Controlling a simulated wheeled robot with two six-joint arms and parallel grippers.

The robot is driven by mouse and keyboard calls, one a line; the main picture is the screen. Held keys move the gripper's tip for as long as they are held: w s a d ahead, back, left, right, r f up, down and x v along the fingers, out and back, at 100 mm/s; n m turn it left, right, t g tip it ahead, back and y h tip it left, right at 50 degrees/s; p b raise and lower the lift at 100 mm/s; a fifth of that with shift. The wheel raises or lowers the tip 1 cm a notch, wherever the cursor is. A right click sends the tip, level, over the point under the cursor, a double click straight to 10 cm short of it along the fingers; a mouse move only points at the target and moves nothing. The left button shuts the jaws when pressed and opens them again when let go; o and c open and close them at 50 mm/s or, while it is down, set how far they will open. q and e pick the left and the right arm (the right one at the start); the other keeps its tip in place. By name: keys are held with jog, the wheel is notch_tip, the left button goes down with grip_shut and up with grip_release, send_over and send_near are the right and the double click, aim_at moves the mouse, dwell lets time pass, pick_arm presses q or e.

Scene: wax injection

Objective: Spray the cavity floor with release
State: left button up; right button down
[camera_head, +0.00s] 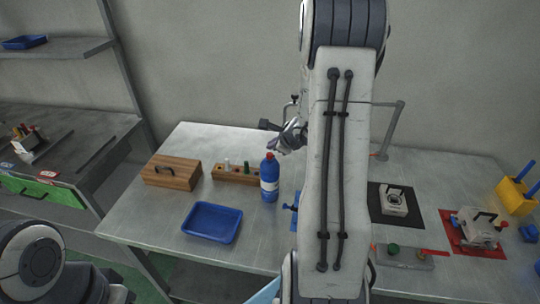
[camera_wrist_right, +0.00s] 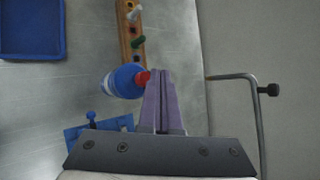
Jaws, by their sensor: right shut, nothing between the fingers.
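A blue bottle with a white band and red cap (camera_head: 269,182) stands upright on the table; it shows from above in the right wrist view (camera_wrist_right: 120,82). My right gripper (camera_head: 288,140) is shut and empty, just above and behind the cap in the head view. In the right wrist view its fingers (camera_wrist_right: 162,75) overlap the cap's edge; I cannot tell whether they touch it. A grey mould block with a dark handle (camera_head: 394,201) sits on a black mat, and another (camera_head: 478,227) on a red mat. I cannot make out a cavity floor. My left gripper is out of view.
A blue tray (camera_head: 212,238), a wooden box (camera_head: 172,172) and a wooden rack (camera_head: 234,174) with small pegs are left of the bottle. A bent metal stand (camera_head: 397,125) rises behind my right arm, which hides the table's middle. A yellow holder (camera_head: 517,196) is far right.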

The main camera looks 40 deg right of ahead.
jog(key=shift+r+p, duration=1.95)
jog(key=shift+r, duration=1.05)
